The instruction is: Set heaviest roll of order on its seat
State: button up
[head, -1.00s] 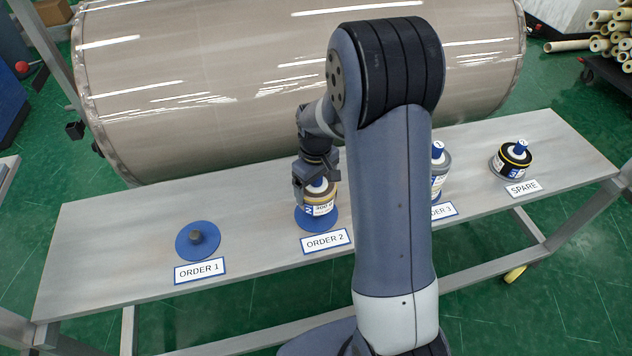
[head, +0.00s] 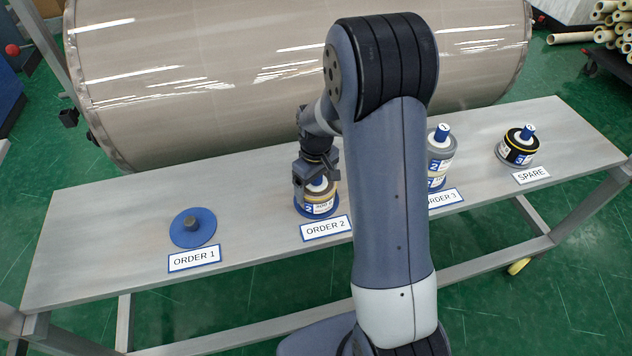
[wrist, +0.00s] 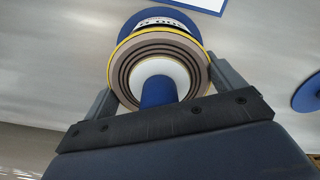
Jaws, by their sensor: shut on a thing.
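My gripper (head: 317,180) is shut on a roll (head: 318,204) with a white and blue label and a blue core plug, at the ORDER 2 place. The roll is upright, right over a blue disc seat (head: 300,212), whose rim shows around its base; I cannot tell whether it rests fully. In the wrist view the jaws are on both sides of the roll (wrist: 123,70), which has brown rings and a yellow edge. Another roll (head: 440,160) stands at ORDER 3, partly hidden by my arm.
A black roll with a yellow band (head: 518,148) stands at SPARE on the right of the grey bench (head: 110,235). A large wrapped cylinder (head: 220,75) lies behind the bench. The bench's left end is clear around ORDER 1.

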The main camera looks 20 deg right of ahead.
jog(key=o, duration=0.9)
jog(key=shift+o, duration=0.2)
jog(key=shift+r, duration=0.1)
notch_tip(320, 180, up, 11)
jog(key=shift+f, duration=0.15)
jog(key=shift+f, duration=0.1)
notch_tip(320, 180, down, 10)
jog(key=shift+f, duration=0.25)
jog(key=shift+r+p, duration=1.3)
jog(key=shift+r, duration=0.3)
